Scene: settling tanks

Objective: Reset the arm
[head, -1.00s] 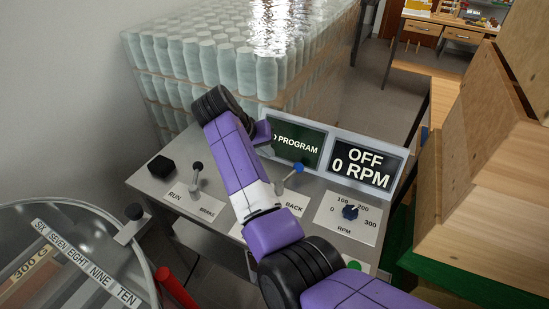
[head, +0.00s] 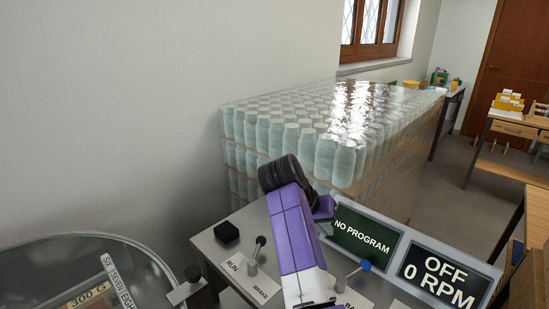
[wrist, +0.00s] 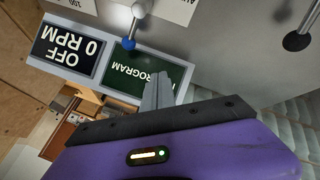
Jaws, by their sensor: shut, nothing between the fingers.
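My purple arm (head: 292,232) reaches up over the grey control console in the head view, its black joint (head: 281,172) in front of the stacked jars. The gripper fingers cannot be made out in the head view. In the wrist view my gripper (wrist: 162,76) shows as two grey fingers pressed together, empty, in front of the green "NO PROGRAM" screen (wrist: 125,82). The wrist view is upside down relative to the console. No contact between fingers and console can be made out.
A wrapped stack of pale jars (head: 290,140) stands behind the console. The console has a black-knobbed lever (head: 257,250), a blue-knobbed lever (head: 362,267) and a screen reading "OFF 0 RPM" (head: 440,275). A round clear-lidded vessel (head: 60,262) is at lower left.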

